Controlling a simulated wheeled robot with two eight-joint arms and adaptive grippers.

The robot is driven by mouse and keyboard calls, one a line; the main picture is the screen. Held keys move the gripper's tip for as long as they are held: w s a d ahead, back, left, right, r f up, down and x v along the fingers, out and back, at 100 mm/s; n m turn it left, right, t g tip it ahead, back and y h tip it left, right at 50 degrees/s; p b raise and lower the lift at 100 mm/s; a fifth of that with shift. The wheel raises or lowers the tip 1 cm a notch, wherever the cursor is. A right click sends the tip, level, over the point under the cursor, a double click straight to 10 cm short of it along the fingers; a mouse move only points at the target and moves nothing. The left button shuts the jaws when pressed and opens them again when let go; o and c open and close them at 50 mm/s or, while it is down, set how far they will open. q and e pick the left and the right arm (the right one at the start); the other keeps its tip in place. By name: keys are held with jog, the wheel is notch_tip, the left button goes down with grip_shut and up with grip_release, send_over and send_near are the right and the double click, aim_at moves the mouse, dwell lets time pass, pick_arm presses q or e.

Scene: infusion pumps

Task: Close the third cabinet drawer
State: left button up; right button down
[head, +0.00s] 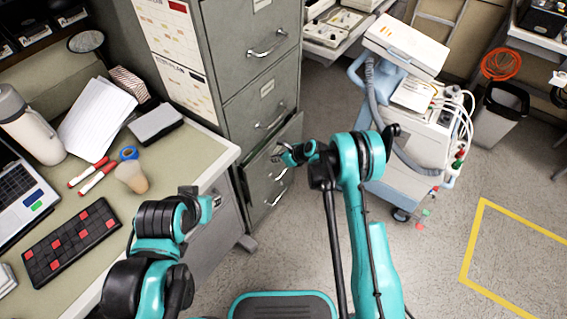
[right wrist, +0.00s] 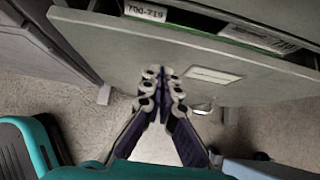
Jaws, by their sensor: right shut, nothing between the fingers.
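The grey metal filing cabinet (head: 232,45) stands left of centre in the head view. Its third drawer (head: 258,174) sticks out a little from the cabinet face. In the right wrist view the drawer front (right wrist: 110,52) spans the picture, and papers and a green folder edge show in the gap behind its top edge. My right gripper (head: 284,156) is shut and empty at the drawer front; its fingertips also show in the right wrist view (right wrist: 161,74), at or very near the panel. My left gripper (head: 213,201) is over the desk's right edge; its fingers are too small to read.
The desk (head: 205,150) at left holds a laptop, a keypad, markers, a cup and papers. A blue-white medical cart (head: 405,165) with hoses stands to the right. The floor at right is clear, with yellow tape.

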aim_at(264, 150)
jog(key=shift+w+a, duration=0.45)
jog(key=shift+a, duration=0.15)
jog(key=shift+r, duration=0.1)
jog(key=w+a, duration=0.1)
jog(key=a, duration=0.1)
jog(key=w+a+b, duration=0.1)
jog(key=shift+w+a, duration=0.3)
jog(key=shift+a, duration=0.05)
jog(key=shift+w+a, duration=0.15)
jog(key=shift+a, duration=0.05)
jog(key=shift+r, duration=0.1)
jog(key=shift+d, duration=0.1)
